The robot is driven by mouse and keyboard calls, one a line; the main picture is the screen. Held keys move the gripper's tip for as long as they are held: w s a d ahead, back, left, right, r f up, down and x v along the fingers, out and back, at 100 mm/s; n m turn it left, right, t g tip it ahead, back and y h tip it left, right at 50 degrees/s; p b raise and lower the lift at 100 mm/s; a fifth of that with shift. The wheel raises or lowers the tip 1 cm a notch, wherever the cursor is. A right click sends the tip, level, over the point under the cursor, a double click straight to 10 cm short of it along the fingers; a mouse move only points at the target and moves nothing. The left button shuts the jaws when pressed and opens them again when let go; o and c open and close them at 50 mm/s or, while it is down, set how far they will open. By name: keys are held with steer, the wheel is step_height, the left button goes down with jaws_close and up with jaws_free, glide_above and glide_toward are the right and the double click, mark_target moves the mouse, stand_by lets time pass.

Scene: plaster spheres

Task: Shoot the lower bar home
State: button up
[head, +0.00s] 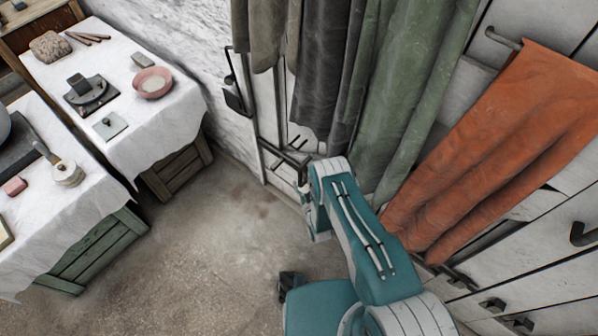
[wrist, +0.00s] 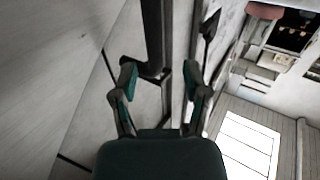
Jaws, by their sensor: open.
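The lower bar (head: 283,153) is a dark metal bolt on the pale boarded door, beside my arm's wrist in the head view. In the wrist view a dark bar (wrist: 153,35), likely the same one, runs down between the fingers of my gripper (wrist: 161,72). The fingers are open, one on each side of it, and I cannot tell whether either touches it. In the head view the fingers are mostly hidden behind my teal and white arm. An upper dark latch (head: 234,92) is on the door edge, up and left of the lower bar.
Grey and green cloths (head: 400,80) hang close behind my arm, and an orange cloth (head: 500,140) hangs at right. The concrete floor (head: 210,240) between is clear.

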mark_target(301, 174)
steer(key=x, duration=0.4)
steer(key=shift+w+d, duration=0.3)
steer(key=shift+w, duration=0.15)
steer(key=shift+a, duration=0.25)
steer(key=c, duration=0.6)
steer(key=shift+d, duration=0.15)
jaws_close()
